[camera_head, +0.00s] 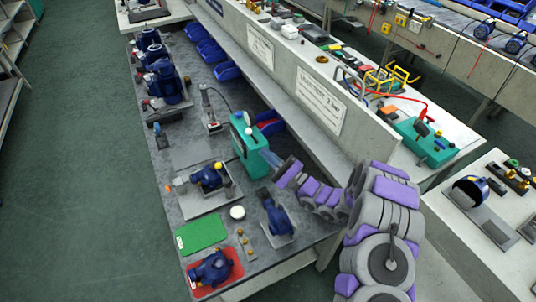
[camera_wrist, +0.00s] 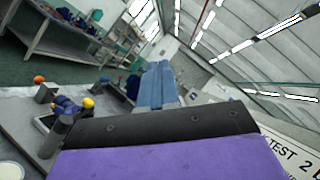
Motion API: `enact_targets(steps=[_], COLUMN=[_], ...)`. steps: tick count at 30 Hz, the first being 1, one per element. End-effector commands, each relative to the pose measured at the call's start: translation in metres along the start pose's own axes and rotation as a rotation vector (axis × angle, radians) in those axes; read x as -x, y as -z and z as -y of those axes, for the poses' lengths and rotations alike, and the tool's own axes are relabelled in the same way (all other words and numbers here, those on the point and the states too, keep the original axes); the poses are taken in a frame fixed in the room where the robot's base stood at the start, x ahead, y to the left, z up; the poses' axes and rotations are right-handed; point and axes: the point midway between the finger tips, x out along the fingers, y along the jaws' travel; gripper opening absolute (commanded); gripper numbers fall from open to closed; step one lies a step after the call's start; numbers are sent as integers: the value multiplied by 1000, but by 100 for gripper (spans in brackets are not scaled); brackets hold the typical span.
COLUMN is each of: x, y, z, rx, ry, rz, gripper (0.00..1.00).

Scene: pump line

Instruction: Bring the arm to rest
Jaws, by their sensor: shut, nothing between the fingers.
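My arm reaches in from the right in the head view, in purple and grey segments, bent low over the bench. My gripper (camera_head: 274,161) is at its far end, beside the teal box (camera_head: 246,148) on the bench. It is shut with nothing seen in it. The gap between gripper and box is too small to judge. The wrist view is largely filled by a purple and black part of my arm. A blue block beyond that part (camera_wrist: 157,86) cannot be identified for certain.
Blue pumps stand on a tray (camera_head: 184,206), on a red tray (camera_head: 238,263) and at the bench's far end (camera_head: 160,78). A green mat (camera_head: 202,233) and a white round piece (camera_head: 237,212) lie nearby. A wall panel (camera_head: 320,100) rises behind. Floor at left (camera_head: 70,190) is clear.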

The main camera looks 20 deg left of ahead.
Motion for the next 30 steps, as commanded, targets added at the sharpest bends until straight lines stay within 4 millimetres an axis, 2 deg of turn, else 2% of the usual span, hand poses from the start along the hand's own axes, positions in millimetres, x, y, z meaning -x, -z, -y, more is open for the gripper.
enact_targets(steps=[13, 17, 20, 24, 30], x=[0, -6, -16, -26, -24], y=[0, -12, -39, -94, -171], z=[0, 4, 13, 22, 29], rx=[0, -7, -22, -49, -63], ry=[0, -18, -62, -175, -370], rz=[1, 27, 84, 186, 310], gripper=[0, 0, 0, 0, 0])
